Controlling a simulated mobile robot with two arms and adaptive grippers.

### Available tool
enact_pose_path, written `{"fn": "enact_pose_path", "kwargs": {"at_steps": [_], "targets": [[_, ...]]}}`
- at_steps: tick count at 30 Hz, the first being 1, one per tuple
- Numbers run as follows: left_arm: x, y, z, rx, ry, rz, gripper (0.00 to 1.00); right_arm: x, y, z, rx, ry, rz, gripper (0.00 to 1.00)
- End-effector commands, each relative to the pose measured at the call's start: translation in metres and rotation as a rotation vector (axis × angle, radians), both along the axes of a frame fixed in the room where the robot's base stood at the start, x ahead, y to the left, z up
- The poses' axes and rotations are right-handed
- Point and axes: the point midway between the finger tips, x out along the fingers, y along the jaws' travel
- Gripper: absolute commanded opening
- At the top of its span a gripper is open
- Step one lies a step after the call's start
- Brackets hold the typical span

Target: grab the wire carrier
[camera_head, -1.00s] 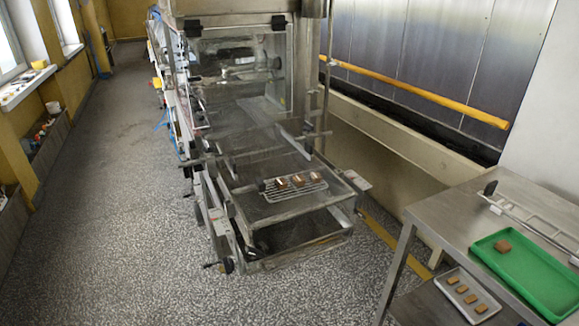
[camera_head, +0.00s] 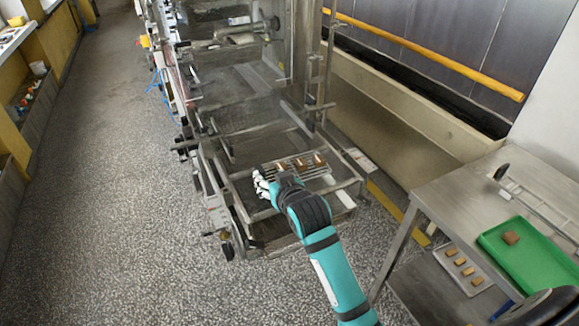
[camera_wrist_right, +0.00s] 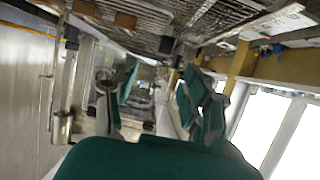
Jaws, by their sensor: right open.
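The wire carrier (camera_head: 322,172) is a pale wire rack lying on the mesh end of the machine, with several brown pieces on it. In the right wrist view, a wire rack edge with brown pieces (camera_wrist_right: 125,21) shows at the upper left. My right gripper (camera_head: 261,185) is at the carrier's left end, where its dark handle was visible before; the gripper and hand now hide that end. The fingers (camera_wrist_right: 155,92) stand apart in the wrist view with nothing clearly between them. Whether they touch the carrier I cannot tell. My left gripper is not in view.
A steel table (camera_head: 455,195) at the right bears a green tray (camera_head: 545,262) with one brown piece and another wire frame (camera_head: 535,205). A grey tray (camera_head: 480,281) of brown pieces lies lower. A yellow rail (camera_head: 430,55) runs along the wall. Floor at left is free.

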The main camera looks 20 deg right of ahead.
Motion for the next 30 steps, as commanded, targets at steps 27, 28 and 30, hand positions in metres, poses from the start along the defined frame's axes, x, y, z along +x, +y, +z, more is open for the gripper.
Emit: {"fn": "enact_pose_path", "kwargs": {"at_steps": [27, 28, 30], "targets": [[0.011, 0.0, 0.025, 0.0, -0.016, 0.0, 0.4, 0.091, 0.005, -0.038, 0.0, -0.001, 0.0, 0.48], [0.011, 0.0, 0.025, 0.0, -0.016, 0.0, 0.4, 0.091, 0.005, -0.039, 0.0, -0.001, 0.0, 0.48], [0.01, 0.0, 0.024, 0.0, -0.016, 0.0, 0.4, 0.09, 0.005, -0.039, 0.0, -0.001, 0.001, 0.48]]}}
